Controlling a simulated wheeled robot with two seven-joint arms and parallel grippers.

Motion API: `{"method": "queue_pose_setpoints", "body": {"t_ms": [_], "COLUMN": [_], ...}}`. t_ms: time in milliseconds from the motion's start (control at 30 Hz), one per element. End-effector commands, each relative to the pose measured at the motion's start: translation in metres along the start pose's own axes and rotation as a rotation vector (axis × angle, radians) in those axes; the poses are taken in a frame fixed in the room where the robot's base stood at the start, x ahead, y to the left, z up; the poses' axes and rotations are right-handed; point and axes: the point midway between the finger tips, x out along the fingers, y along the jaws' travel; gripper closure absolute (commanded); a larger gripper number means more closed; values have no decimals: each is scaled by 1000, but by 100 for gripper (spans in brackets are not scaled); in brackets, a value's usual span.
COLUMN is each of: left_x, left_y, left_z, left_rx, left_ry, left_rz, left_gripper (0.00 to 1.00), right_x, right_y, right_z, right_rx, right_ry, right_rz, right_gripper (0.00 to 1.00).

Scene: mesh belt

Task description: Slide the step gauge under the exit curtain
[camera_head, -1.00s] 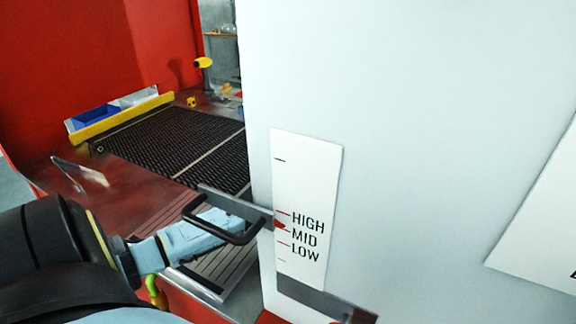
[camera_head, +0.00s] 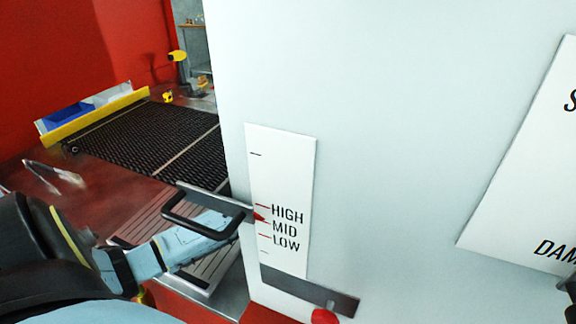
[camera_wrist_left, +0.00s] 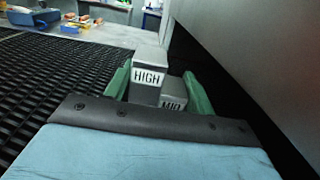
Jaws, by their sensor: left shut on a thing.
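The step gauge (camera_wrist_left: 148,88) is a grey stepped block with a taller step marked HIGH and a lower one marked MID. In the left wrist view my left gripper (camera_wrist_left: 160,86) is shut on it, with a green finger on each side. The gauge lies beside the black mesh belt (camera_wrist_left: 40,75), near a dark gap along the grey housing. The exit curtain cannot be made out clearly. My right gripper is not in view.
A large pale housing panel (camera_head: 380,110) fills the right. It bears a HIGH/MID/LOW scale (camera_head: 282,160) with a red pointer near MID, and a dark bar (camera_head: 300,288) below. A slatted plate (camera_head: 150,225) lies before the belt. A yellow bar (camera_head: 95,117) and blue bin stand at the back.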

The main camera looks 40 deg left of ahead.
Motion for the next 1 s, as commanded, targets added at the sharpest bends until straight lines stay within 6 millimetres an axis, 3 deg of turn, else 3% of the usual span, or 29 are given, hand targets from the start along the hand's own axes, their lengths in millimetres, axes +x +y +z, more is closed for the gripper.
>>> {"method": "queue_pose_setpoints", "body": {"t_ms": [33,67,233,667,1000], "left_x": [0,0,0,-11,-70], "left_y": [0,0,0,0,0], "left_z": [2,2,1,-2,-2], "left_rx": [0,0,0,0,0], "left_ry": [-4,-4,-2,3,4], "left_rz": [0,0,0,-1,-1], "left_gripper": [100,42,20,20,20], "right_x": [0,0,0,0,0], "right_y": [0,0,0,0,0], "right_z": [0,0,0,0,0], "right_rx": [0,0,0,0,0], "right_ry": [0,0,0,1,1], "right_rz": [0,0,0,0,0], "right_gripper": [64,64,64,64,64]}}
